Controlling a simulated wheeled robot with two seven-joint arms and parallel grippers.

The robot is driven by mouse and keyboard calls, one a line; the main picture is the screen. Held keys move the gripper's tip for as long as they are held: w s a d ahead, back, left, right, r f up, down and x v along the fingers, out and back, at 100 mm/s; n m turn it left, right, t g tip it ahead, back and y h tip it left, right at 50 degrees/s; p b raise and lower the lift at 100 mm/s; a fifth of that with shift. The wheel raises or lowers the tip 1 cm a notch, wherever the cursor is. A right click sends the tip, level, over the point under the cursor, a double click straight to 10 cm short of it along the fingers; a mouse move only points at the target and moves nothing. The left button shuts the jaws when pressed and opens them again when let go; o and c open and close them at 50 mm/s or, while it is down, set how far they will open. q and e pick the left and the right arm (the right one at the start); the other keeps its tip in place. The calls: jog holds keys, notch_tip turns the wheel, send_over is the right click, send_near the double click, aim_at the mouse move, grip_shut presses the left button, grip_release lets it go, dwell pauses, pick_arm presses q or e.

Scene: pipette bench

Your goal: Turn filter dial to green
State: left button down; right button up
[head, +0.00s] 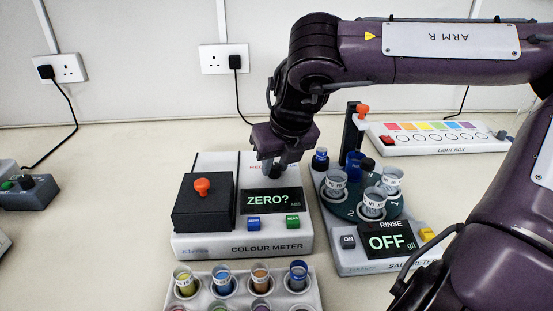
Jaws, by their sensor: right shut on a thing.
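The white colour meter (293,243) stands in the middle of the bench. My right gripper (277,170) reaches down from above, just behind the screen. It is shut on the filter dial on the meter's top. The gripper hides most of the dial and its colour marks, so I cannot tell which colour the dial points to. My left gripper is not in view.
A black box with an orange knob (202,186) sits on the meter's left side. A rack of coloured vials (241,300) is in front. The salt meter (353,262) with its cup carousel stands close on the right, the light box (438,139) behind.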

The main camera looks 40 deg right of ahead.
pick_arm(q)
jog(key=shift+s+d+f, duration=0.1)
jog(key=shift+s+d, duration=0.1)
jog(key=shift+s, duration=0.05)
pick_arm(e)
jog(key=shift+m, duration=0.4)
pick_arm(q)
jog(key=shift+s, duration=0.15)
pick_arm(e)
jog(key=o, duration=0.9)
jog(key=shift+o, duration=0.4)
jog(key=shift+s+a+r, duration=0.1)
jog(key=shift+r, duration=0.4)
jog(key=v, duration=0.5)
jog(key=shift+a+r+p, duration=0.1)
jog(key=shift+r+p, duration=0.15)
jog(key=shift+p, duration=0.1)
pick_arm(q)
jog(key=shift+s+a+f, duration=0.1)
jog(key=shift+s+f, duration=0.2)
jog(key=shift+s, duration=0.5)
pick_arm(e)
jog(key=shift+s+r, duration=0.35)
jog(key=shift+r, duration=0.25)
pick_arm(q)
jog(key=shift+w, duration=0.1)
